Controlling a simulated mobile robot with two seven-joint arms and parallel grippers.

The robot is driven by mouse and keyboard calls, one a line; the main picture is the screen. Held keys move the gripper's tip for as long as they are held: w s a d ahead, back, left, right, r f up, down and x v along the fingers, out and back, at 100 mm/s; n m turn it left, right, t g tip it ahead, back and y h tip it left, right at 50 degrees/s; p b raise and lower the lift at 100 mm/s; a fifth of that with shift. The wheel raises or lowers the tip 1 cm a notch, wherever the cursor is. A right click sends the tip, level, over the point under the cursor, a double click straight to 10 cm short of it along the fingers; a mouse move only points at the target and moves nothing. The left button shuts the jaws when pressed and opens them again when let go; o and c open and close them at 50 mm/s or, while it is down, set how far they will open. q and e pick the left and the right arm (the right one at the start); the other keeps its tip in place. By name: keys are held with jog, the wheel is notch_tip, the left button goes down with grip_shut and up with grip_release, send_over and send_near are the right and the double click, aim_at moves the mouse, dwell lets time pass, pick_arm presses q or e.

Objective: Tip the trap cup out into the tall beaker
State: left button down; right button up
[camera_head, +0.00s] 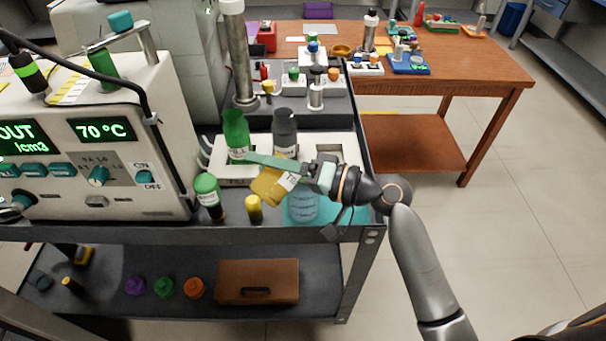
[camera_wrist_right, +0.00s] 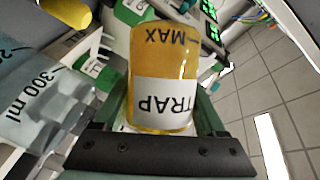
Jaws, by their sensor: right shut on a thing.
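The trap cup (camera_head: 268,188) is amber yellow with a white label. It is tilted in the head view, up and to the left of the tall beaker. My right gripper (camera_head: 288,174) is shut on it. In the wrist view the trap cup (camera_wrist_right: 163,62) sits between the green fingers, its TRAP and MAX lettering upside down. The tall beaker (camera_head: 303,208) is clear bluish with graduation lines and stands at the cart's front edge; its upper part is hidden by my gripper. The beaker (camera_wrist_right: 38,100) shows its 300 ml mark in the wrist view. I cannot see what the cup contains. My left gripper is out of view.
A green bottle (camera_head: 236,135) and a dark grey bottle (camera_head: 285,130) stand in a white rack behind the cup. A green-capped bottle (camera_head: 208,195) and a small yellow-capped vial (camera_head: 254,210) stand to the left. The instrument (camera_head: 110,150) fills the cart's left side.

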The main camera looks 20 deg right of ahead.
aim_at(253, 190)
jog(key=shift+f+n, duration=0.3)
jog(key=shift+n, duration=0.3)
jog(key=n+p, duration=0.1)
jog(key=r+h+p, duration=0.1)
jog(key=shift+s+a+r+n+g+h+p, duration=0.1)
jog(key=shift+r+n+g+h+p, duration=0.1)
jog(key=shift+n+g+h+p, duration=0.15)
jog(key=a+f+n+p, duration=0.1)
jog(key=s+f+n+h, duration=0.1)
jog(key=a+f+n+h+p, duration=0.1)
jog(key=shift+s+a+f+n+p, duration=0.2)
jog(key=shift+a+n+p, duration=0.05)
jog(key=shift+a+p, duration=0.1)
jog(key=shift+s+a+f+n+p, duration=0.15)
jog(key=shift+a+f+n+p, duration=0.1)
jog(key=shift+n+p, duration=0.1)
jog(key=shift+s+a+f+n+t+h+p, duration=0.35)
jog(key=shift+a+n+h+p, duration=0.2)
jog(key=shift+p, duration=0.45)
jog(key=shift+s+a+f+n+t+h+p, duration=0.15)
jog(key=shift+a+f+n+h+p, duration=0.35)
jog(key=shift+p, duration=0.5)
jog(key=shift+r, duration=0.1)
